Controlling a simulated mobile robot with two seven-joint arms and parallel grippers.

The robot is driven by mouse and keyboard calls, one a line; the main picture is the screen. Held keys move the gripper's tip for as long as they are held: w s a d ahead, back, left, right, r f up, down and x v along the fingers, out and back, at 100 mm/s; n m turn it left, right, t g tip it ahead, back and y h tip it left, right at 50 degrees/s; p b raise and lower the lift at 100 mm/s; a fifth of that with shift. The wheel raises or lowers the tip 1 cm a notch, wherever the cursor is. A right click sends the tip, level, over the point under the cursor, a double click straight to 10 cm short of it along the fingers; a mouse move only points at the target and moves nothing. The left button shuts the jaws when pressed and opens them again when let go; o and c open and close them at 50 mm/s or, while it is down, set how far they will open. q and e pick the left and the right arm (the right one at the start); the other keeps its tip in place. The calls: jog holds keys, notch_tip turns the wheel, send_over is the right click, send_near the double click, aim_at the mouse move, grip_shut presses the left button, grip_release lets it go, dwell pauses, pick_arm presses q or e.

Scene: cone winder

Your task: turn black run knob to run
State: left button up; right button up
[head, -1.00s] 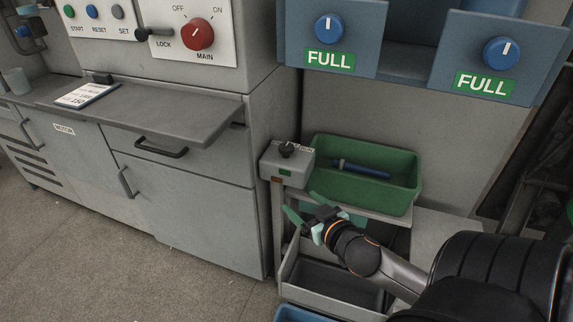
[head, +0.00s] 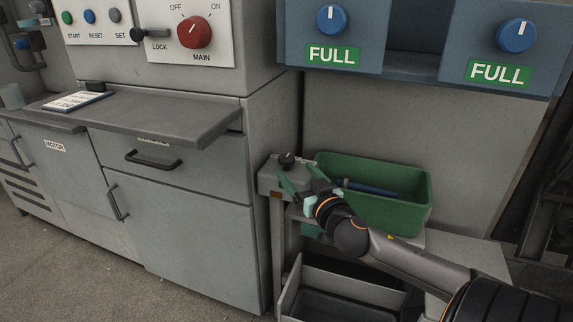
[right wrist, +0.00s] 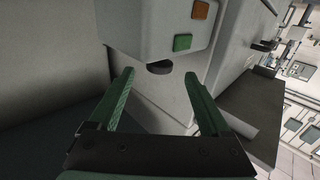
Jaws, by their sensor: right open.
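The black run knob (head: 287,159) stands on top of a small grey control box (head: 268,180) at the front left of the green bin. My right gripper (head: 299,178) is beside the box, its green fingers spread and empty, just in front of and below the knob. In the right wrist view the knob (right wrist: 160,68) shows as a dark disc at the box's edge, ahead of and between the open fingertips (right wrist: 160,77). The fingers appear apart from it. The knob's pointer cannot be made out. My left gripper is not in view.
A green bin (head: 400,215) with a blue rod (head: 372,188) in it stands right behind my right gripper. A grey cabinet (head: 185,235) is to the left. Blue panels with FULL knobs (head: 331,18) hang above. A grey tray (head: 345,305) lies below.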

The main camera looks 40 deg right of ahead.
aim_at(290, 165)
jog(key=shift+b+x, duration=0.6)
jog(key=shift+x, duration=2.65)
jog(key=shift+c, duration=0.2)
grip_shut()
